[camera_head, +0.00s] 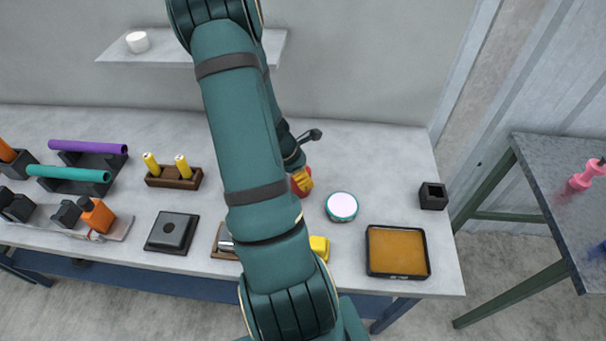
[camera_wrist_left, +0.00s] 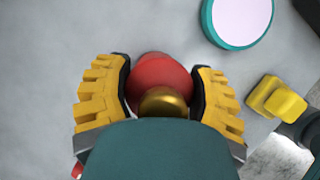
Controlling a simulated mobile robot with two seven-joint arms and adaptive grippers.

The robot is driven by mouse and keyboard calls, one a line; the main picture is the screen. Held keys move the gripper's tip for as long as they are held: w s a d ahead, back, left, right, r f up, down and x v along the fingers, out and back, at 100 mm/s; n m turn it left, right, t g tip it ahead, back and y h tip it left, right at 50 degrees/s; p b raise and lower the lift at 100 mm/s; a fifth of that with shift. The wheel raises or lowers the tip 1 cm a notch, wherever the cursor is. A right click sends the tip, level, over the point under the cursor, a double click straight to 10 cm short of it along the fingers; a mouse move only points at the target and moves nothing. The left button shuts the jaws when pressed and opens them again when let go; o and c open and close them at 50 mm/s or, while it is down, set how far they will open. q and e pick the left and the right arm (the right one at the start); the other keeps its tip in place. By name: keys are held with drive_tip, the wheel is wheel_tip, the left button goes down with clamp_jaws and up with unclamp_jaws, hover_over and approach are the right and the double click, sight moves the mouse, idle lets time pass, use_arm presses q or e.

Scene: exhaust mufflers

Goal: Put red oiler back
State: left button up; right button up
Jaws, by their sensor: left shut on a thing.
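The red oiler (camera_head: 295,188) is mostly hidden behind my left arm and fingers in the head view, near the middle of the workbench. In the left wrist view the red oiler (camera_wrist_left: 158,72) shows as a rounded red body with a brass-coloured knob. My left gripper (camera_head: 303,181) has yellow fingers. In the left wrist view the left gripper (camera_wrist_left: 160,88) has one finger on each side of the oiler and is shut on it. I cannot tell whether the oiler touches the bench. My right gripper is not in view.
A teal-rimmed white disc (camera_head: 342,206) lies right of the oiler. Further right are an orange-filled black tray (camera_head: 371,268) and a small black square holder (camera_head: 433,203). A yellow object (camera_head: 320,246) sits nearer the front edge. Racks and tools fill the bench's left.

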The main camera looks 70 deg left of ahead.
use_arm(q)
drive_tip(key=shift+r, duration=0.1)
drive_tip(key=o, duration=1.3)
drive_tip(key=shift+r, duration=0.2)
drive_tip(key=p+v, duration=0.3)
drive_tip(key=v, duration=0.8)
drive_tip(key=shift+s+r, duration=0.2)
drive_tip(key=shift+r, duration=0.1)
drive_tip(key=shift+d, duration=0.1)
